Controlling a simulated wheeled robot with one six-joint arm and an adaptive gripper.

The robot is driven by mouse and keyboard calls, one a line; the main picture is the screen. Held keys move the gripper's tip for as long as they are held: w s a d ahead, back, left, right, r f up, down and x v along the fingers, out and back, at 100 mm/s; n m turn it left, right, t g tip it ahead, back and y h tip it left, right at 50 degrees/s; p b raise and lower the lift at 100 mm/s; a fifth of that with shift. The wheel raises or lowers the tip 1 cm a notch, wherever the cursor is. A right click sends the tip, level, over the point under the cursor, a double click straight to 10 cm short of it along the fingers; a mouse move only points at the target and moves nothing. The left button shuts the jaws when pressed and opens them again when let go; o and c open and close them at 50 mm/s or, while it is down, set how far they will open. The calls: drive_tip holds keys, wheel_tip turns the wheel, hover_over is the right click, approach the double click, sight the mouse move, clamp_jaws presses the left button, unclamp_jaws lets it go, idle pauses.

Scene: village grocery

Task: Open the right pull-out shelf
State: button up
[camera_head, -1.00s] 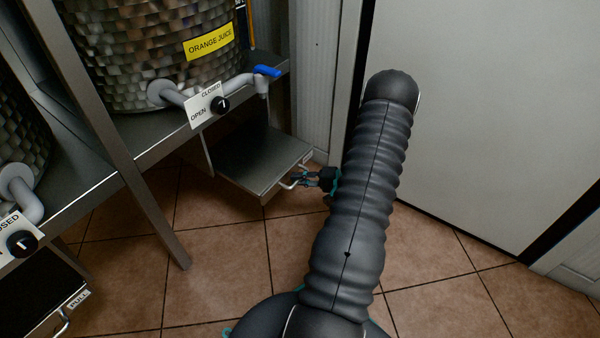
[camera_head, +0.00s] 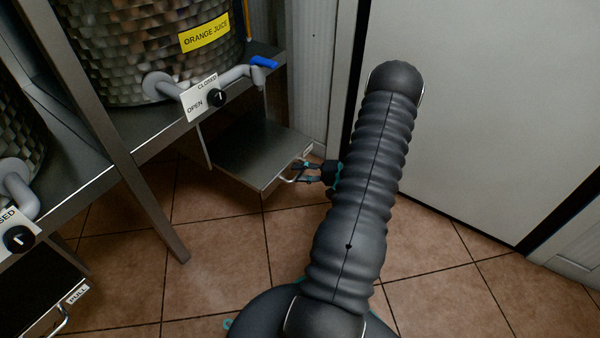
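The right pull-out shelf (camera_head: 255,152) is a flat metal tray below the orange juice dispenser. It stands out from under the counter, with a pale wire handle (camera_head: 287,180) on its front edge. My gripper (camera_head: 301,173) is at this handle, with its dark and teal fingers reaching left to it. The fingers are small in the picture and overlap the handle, so I cannot tell whether they are closed on it. My arm hides part of the floor to the right of the handle.
The orange juice dispenser (camera_head: 150,45) has a tap with a blue lever (camera_head: 263,62). Another pull-out shelf (camera_head: 35,290) with a PULL label is at lower left. A metal leg (camera_head: 150,205) stands between them. A white door (camera_head: 480,110) is at right. The tiled floor (camera_head: 225,255) is clear.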

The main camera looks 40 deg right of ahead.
drive_tip(key=v, duration=1.1)
drive_tip(key=shift+s+d, duration=0.2)
drive_tip(key=shift+s, duration=0.1)
drive_tip(key=shift+r, duration=0.1)
drive_tip(key=s+a+f+m+g, duration=0.3)
drive_tip(key=s+a+f+m, duration=0.1)
drive_tip(key=s+a+r+n+g, duration=0.1)
drive_tip(key=s+a+r+g, duration=0.1)
drive_tip(key=a+r+g, duration=0.3)
drive_tip(key=a+r+n+h+p, duration=0.3)
drive_tip(key=a+r+n, duration=0.4)
drive_tip(key=a+r, duration=0.7)
drive_tip(key=s+a+r+n+t+h+p, duration=0.1)
drive_tip(key=a+r+n+h+p, duration=0.3)
drive_tip(key=a+r, duration=1.1)
wheel_tip(320, 180, up, 8)
drive_tip(key=n+h, duration=0.2)
drive_tip(key=n, duration=0.1)
drive_tip(key=shift+s+a+n+h+p, duration=0.15)
drive_tip(key=shift+s+n+h+p, duration=0.05)
drive_tip(key=shift+n+h+p, duration=0.1)
